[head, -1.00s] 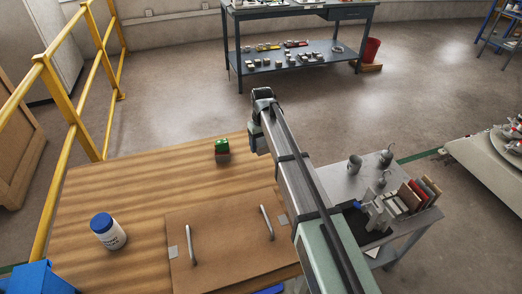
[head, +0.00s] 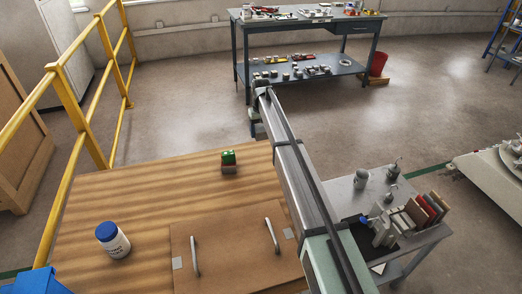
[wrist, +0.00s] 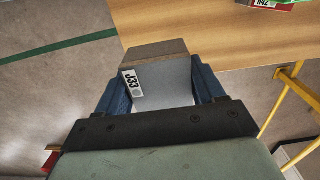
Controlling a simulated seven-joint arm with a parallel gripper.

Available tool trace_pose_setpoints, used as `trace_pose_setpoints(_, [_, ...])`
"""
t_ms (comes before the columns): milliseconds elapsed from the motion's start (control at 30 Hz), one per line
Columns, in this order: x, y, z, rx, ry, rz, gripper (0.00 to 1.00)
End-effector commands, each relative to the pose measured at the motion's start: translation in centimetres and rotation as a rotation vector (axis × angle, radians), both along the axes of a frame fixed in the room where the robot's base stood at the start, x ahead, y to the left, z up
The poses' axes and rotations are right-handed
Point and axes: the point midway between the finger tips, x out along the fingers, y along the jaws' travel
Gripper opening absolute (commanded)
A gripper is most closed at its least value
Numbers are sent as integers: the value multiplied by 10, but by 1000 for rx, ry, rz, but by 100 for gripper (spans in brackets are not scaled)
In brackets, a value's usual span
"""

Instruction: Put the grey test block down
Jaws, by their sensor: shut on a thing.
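The grey test block (wrist: 165,82) shows in the wrist view with a white J33 label on its side and a brownish-grey end face. My gripper (wrist: 160,78) is shut on it, with one blue finger on each side. In the head view my gripper (head: 257,118) is at the far end of my arm, by the far right corner of the wooden table (head: 110,190). The block is hard to make out there. In the wrist view, floor shows behind much of the block and the table edge lies close by.
A green-topped block (head: 228,157) sits on the table left of my gripper. A blue-lidded jar (head: 113,240) and a handled board (head: 235,245) are nearer. A yellow railing (head: 75,115) runs along the left. A grey cart (head: 360,205) with mugs stands right; a workbench (head: 300,20) stands beyond.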

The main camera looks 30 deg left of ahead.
Motion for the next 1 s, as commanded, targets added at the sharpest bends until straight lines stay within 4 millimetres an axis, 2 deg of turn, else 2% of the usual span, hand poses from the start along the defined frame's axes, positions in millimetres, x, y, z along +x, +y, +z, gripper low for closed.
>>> trace_pose_setpoints(300, [-1, 0, -48, -1, 2, 1, 22])
trace_pose_setpoints(467, [0, 0, -57, 0, 1, 1, 22])
trace_pose_setpoints(700, [-1, 0, -85, -1, 3, 1, 22])
trace_pose_setpoints(1000, [0, 0, -90, 0, 1, 1, 22])
